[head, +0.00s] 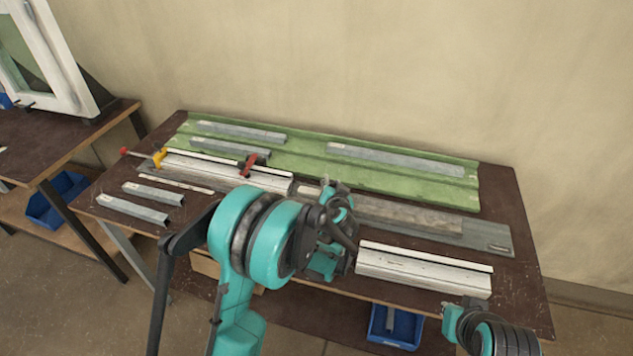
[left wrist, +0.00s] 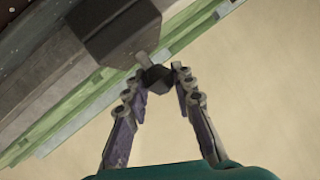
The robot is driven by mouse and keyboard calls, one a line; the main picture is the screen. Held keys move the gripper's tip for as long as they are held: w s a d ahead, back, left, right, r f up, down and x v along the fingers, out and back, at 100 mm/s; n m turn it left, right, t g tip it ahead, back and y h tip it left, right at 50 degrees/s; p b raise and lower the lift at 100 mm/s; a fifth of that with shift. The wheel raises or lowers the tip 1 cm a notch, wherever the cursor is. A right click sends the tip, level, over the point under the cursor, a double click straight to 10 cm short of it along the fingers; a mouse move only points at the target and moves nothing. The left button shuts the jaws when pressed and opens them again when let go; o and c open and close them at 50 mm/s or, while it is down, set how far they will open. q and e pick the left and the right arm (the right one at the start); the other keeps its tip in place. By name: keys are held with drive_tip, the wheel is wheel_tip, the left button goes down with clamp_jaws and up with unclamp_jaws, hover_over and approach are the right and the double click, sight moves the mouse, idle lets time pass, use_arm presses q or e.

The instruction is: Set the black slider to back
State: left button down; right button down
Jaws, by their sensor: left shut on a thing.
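In the left wrist view my left gripper (left wrist: 165,72) is shut on a small black piece, which I take to be the black slider (left wrist: 157,80). A short grey stem joins that piece to a wider dark block (left wrist: 118,28). In the head view my left gripper (head: 335,203) is over the middle of the bench, and my own arm hides its fingertips and the slider. My right gripper is not in view; only part of my right arm shows at the lower right.
The brown bench (head: 527,285) carries a green profile (head: 400,178), several grey bars and white profiles (head: 425,272). A red clamp (head: 252,165) and a yellow clamp (head: 159,158) sit at the left. A blue bin (head: 395,328) stands below. A wall rises behind.

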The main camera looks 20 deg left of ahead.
use_arm(q)
drive_tip(key=d, duration=0.9)
drive_tip(key=shift+s+d, duration=0.15)
drive_tip(key=shift+s, duration=0.05)
drive_tip(key=c, duration=1.2)
unclamp_jaws()
drive_tip(key=v, duration=1.2)
